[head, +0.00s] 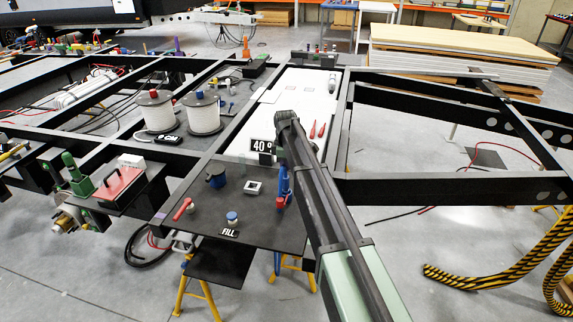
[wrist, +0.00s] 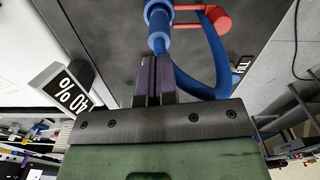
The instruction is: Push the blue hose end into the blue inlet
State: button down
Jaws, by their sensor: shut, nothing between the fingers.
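In the wrist view, the blue hose (wrist: 210,84) curves down from a red clamp-like piece (wrist: 205,18). A blue cylindrical hose end (wrist: 158,25) stands just beyond the tips of my gripper (wrist: 155,62). The purple fingers are shut together with nothing between them; whether they touch the hose end I cannot tell. In the head view, the blue hose (head: 284,182) shows at the right of the dark panel, beside my arm, which hides the fingers. A small white piece with a blue top (head: 232,217) sits by the FILL label; it may be the blue inlet.
The dark panel (head: 255,222) also carries a dark blue round fitting (head: 215,178), a white square piece (head: 253,188) and a red-handled item (head: 182,208). A 40 % sign (head: 262,146) stands close by my arm.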

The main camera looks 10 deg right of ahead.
aim_at(286, 177)
notch_tip(286, 177, down, 3)
jog(key=shift+f+b, duration=0.15)
jog(key=shift+b, duration=0.85)
jog(key=shift+f+b, duration=0.45)
notch_tip(286, 177, up, 14)
jog(key=p, duration=1.4)
jog(key=s+m, duration=1.4)
jog(key=s, duration=2.3)
jog(key=shift+m, duration=0.3)
jog(key=shift+w, duration=0.1)
